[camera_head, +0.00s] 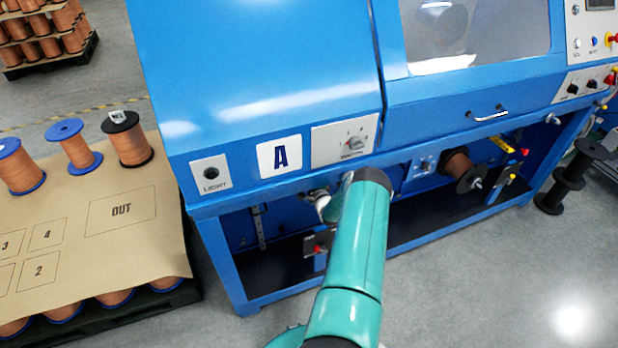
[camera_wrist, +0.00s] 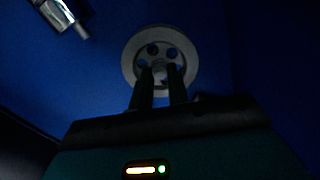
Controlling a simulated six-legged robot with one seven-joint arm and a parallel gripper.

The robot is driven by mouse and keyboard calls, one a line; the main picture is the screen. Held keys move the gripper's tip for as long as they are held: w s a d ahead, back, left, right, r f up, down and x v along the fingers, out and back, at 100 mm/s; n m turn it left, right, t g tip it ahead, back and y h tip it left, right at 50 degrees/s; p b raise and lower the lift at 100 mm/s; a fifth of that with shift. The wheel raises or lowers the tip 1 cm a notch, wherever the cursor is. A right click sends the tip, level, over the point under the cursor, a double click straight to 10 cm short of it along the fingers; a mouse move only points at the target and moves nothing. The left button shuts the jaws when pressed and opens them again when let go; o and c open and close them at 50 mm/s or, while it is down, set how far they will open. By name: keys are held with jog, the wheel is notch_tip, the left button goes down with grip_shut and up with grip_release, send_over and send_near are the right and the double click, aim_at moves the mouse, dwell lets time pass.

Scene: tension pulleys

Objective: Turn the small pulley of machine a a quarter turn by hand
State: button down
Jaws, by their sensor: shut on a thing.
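The small pulley (camera_wrist: 160,34) shows in the wrist view as a pale grey disc with several round holes, against a dark blue wall. My gripper (camera_wrist: 160,70) reaches in front of it, with its two dark fingers at the middle of the disc, shut on the pulley. The exact contact at the hub is dark and hard to see. In the head view my teal arm reaches under the cabinet's front and hides the gripper and pulley.
A metal fitting (camera_wrist: 62,14) sits up and left of the pulley in the wrist view. The cabinet's lower edge hangs over my arm. A copper spool (camera_head: 458,166) is mounted to the right. A pallet (camera_head: 130,250) with spools stands at left. Grey floor lies clear in front.

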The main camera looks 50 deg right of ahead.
dwell(0.4)
jog(key=c, duration=1.3)
grip_release()
jog(key=shift+c, duration=0.2)
jog(key=v, duration=1.4)
